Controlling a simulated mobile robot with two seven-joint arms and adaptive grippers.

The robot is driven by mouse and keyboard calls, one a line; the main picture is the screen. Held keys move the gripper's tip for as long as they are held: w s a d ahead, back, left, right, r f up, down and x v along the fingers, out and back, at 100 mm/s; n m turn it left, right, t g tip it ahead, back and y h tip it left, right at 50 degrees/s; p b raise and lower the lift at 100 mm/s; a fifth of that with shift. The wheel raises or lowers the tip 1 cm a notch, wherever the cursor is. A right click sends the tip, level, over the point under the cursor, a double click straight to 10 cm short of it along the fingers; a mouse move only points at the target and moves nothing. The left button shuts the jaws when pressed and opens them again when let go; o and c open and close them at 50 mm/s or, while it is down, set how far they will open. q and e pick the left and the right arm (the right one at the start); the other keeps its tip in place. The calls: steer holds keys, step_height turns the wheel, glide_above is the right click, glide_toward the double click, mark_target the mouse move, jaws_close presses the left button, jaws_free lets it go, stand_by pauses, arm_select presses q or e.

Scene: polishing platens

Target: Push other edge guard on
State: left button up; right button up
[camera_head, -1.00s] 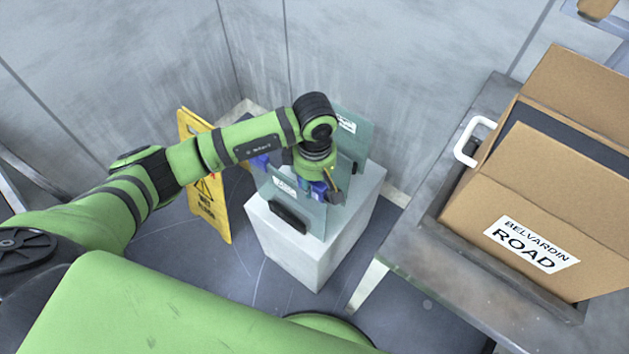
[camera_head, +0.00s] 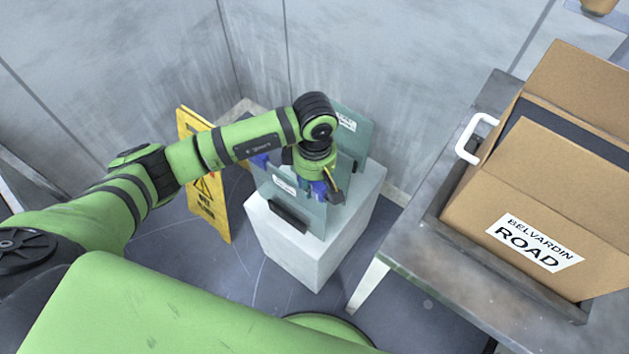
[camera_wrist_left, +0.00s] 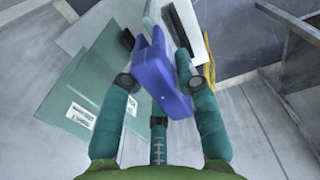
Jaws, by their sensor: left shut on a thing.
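In the head view a glass pane (camera_head: 303,212) with a white label stands upright in a black foot on a white block (camera_head: 295,255). A blue edge guard (camera_head: 260,160) sits at its upper left corner. My left gripper (camera_head: 322,192) is at its right side, fingers pointing down. In the left wrist view the gripper (camera_wrist_left: 163,82) is shut on another blue edge guard (camera_wrist_left: 160,75). This guard is close to the pane's edge; whether it is seated on the glass I cannot tell. My right gripper is out of view.
A second labelled pane (camera_head: 352,132) stands behind, near the wall. A yellow floor sign (camera_head: 207,190) is left of the block.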

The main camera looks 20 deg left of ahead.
arm_select(q)
steer(key=shift+f+b, duration=1.85)
steer(key=shift+b, duration=0.35)
stand_by(1.9)
stand_by(0.3)
steer(key=o, duration=1)
step_height(320, 180, up, 12)
steer(key=shift+r, duration=0.1)
stand_by(0.5)
